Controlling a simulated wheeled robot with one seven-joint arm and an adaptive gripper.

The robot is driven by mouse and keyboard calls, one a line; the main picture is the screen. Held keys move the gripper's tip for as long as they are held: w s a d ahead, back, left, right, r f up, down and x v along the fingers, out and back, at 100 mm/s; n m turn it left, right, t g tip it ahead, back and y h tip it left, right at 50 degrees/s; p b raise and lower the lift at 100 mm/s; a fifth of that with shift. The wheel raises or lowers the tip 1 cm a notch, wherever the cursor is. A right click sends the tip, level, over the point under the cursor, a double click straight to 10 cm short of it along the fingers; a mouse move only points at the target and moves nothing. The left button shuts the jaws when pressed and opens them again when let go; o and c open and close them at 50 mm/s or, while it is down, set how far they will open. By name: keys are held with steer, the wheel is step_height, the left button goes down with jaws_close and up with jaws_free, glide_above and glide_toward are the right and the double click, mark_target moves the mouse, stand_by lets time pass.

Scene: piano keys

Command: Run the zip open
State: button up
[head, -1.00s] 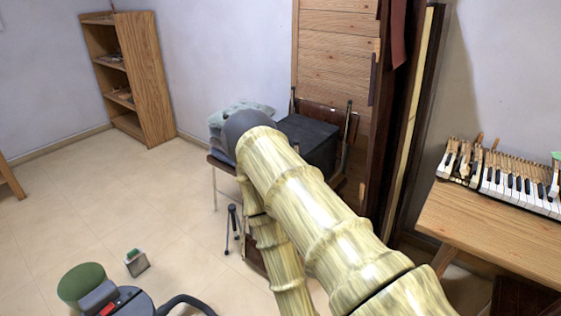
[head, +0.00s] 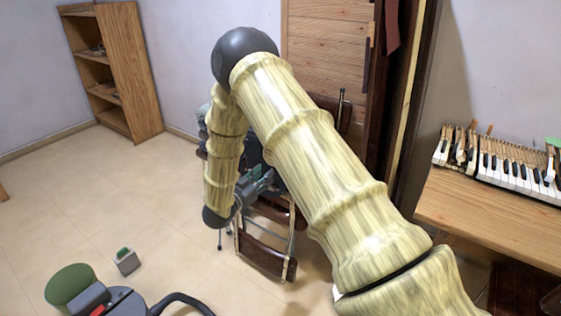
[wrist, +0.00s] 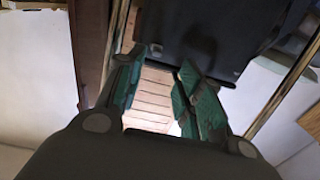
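A dark, boxy case or bag (wrist: 225,35) fills the top middle of the wrist view, beyond my fingertips. No zip or pull can be made out on it. In the head view my arm hides nearly all of it. My gripper (wrist: 160,60) has its two green-padded fingers apart, with a gap between them and nothing held. The dark case lies just past the right finger; I cannot tell whether they touch. In the head view my gripper (head: 264,180) is small and partly hidden, by the seat behind my forearm.
A folding chair (head: 268,256) stands below my gripper. A wooden panel (head: 322,62) is behind it. Piano keys (head: 515,172) lie on a bench (head: 480,222) at right.

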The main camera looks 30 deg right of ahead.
steer(key=shift+m, duration=0.3)
steer(key=x, duration=0.7)
steer(key=r+x, duration=0.1)
steer(key=x, duration=0.3)
steer(key=shift+s+d+p, duration=0.15)
steer(key=shift+p, duration=0.15)
steer(key=shift+r, duration=0.1)
jaws_close()
